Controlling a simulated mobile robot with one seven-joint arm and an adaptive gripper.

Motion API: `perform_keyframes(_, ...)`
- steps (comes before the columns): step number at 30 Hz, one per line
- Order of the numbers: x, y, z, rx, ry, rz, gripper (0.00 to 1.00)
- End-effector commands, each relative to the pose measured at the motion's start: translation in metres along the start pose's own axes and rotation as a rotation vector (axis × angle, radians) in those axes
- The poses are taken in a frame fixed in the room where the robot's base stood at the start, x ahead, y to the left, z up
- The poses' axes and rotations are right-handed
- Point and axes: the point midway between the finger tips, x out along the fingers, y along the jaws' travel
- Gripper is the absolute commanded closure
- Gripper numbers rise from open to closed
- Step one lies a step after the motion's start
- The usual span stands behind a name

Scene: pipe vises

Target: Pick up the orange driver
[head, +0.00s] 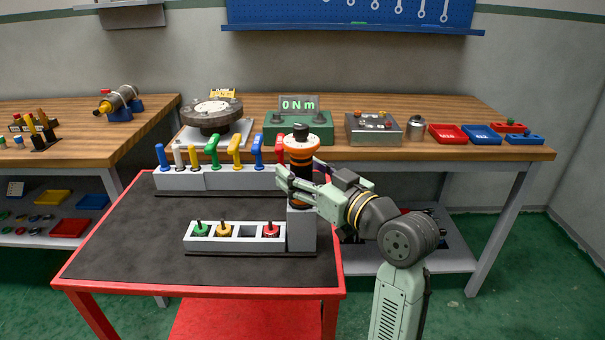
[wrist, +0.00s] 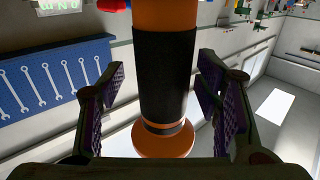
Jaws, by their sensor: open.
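The orange driver (head: 302,160) stands upright on a grey block at the right end of the cart, with an orange top, black grip bands and a dark knob. In the wrist view the driver's black band (wrist: 165,75) runs between my two fingers, with an orange flange below it. My gripper (head: 290,182) is level with the driver's body, its fingers on either side. In the wrist view my gripper (wrist: 163,105) is open, with visible gaps between both pads and the driver. The driver's lower part is partly hidden by my gripper in the head view.
A grey rack (head: 180,180) with several coloured handles stands just behind the driver. A lower rack (head: 210,243) with green, yellow and red knobs is at its left. A green torque display (head: 298,130) stands on the wooden bench (head: 520,151). The cart's black mat (head: 120,240) is clear at left.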

Motion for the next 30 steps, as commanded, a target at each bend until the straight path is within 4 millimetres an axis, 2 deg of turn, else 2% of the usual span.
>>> perform_keyframes(6, 0.001, 0.0, 0.0006, 0.0, 0.0, 0.0, 0.42)
perform_keyframes(30, 0.0006, 0.0001, 0.0002, 0.0, 0.0, 0.001, 0.95)
